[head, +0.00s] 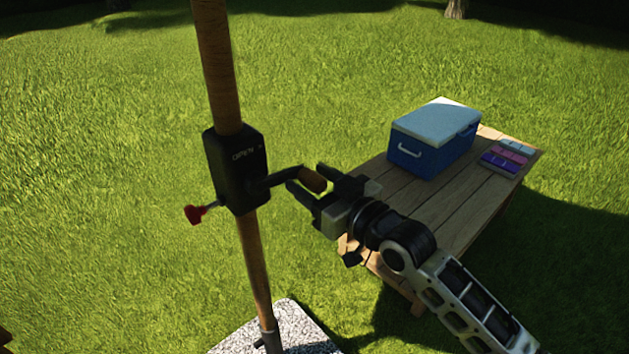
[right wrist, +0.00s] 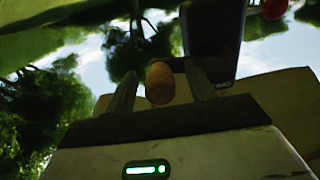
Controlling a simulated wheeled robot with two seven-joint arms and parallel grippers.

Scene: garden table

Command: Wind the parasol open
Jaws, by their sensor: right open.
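The parasol's wooden pole (head: 218,65) stands nearly upright at the left of centre in the head view. A black crank box (head: 236,168) marked "OPEN" is fixed on it, with a red knob (head: 195,214) at its lower left. A black crank arm (head: 277,178) runs right from the box to a brown wooden handle (head: 313,180). My right gripper (head: 305,188) is open with its fingers around the handle. In the right wrist view the handle (right wrist: 160,83) shows between the two fingers, with a gap on each side. The parasol's canopy is not clearly visible. My left gripper is not in view.
A wooden table (head: 447,207) stands at the right, behind my right arm. It bears a blue cool box (head: 420,157) with a pale lid and several small coloured packs (head: 505,158). The pole stands in a speckled stone base (head: 296,328). Grass lies open to the left.

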